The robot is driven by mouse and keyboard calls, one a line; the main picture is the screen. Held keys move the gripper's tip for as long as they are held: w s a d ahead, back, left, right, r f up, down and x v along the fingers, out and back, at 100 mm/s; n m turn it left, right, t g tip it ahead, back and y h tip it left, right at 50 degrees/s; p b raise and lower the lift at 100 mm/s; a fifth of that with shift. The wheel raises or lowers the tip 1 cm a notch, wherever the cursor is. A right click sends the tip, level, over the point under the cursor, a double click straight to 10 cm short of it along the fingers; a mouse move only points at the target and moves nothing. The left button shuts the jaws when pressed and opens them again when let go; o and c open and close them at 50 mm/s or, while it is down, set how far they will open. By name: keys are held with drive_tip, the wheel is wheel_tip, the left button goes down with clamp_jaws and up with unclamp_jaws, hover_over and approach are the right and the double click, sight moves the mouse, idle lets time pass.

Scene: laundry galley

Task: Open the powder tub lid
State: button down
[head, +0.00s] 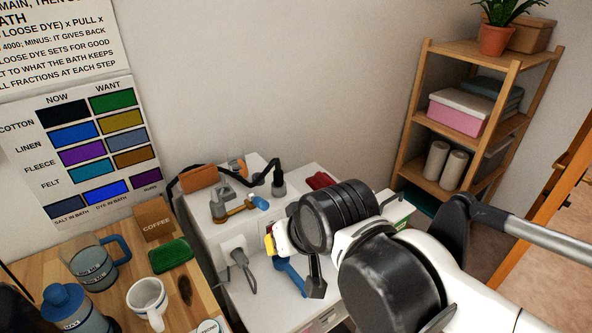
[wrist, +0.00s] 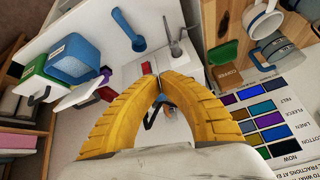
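Two labelled tubs stand side by side at the left of the wrist view: a blue tub (wrist: 75,58) and a green and white tub (wrist: 36,86). Their labels are too small to read, so I cannot tell which is the powder tub. In the head view my arm hides most of them; a bit of green (head: 401,223) shows behind it. My gripper (wrist: 157,71) has its yellow fingers bowed, with the tips together and nothing visible held. It is apart from both tubs, to their right in the wrist view. It also shows in the head view (head: 270,241).
The wooden counter (head: 190,312) holds a jug (head: 88,262), a mug (head: 147,297) and a green sponge-like block (head: 171,256). A wooden shelf (head: 468,133) stands right.

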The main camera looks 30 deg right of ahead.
drive_tip(key=w+d+f+m+p, duration=0.1)
drive_tip(key=w+d+m, duration=0.1)
drive_tip(key=d+m, duration=0.8)
drive_tip(key=w+d+f+m+t+p, duration=0.1)
drive_tip(key=w+d+m+p, duration=0.1)
drive_tip(key=d+m, duration=0.8)
drive_tip(key=w+d+f+m+p, duration=0.1)
drive_tip(key=w+d+m, duration=0.2)
drive_tip(key=d+m, duration=0.75)
drive_tip(key=w+a+f+b, duration=0.1)
drive_tip(key=w+f, duration=0.1)
drive_tip(key=w+a+f+m+b, duration=0.1)
drive_tip(key=w+f, duration=0.1)
drive_tip(key=w+a+f+m+b, duration=0.1)
drive_tip(key=f, duration=0.1)
drive_tip(key=shift+w+a+f+m+y, duration=0.2)
drive_tip(key=shift+w+a+m+y, duration=0.1)
drive_tip(key=shift+w+y, duration=0.1)
drive_tip(key=shift+w+r, duration=0.1)
drive_tip(key=shift+w, duration=0.25)
drive_tip(key=shift+w+g+p, duration=0.4)
drive_tip(key=shift+g+p, duration=0.05)
drive_tip(key=shift+g, duration=0.15)
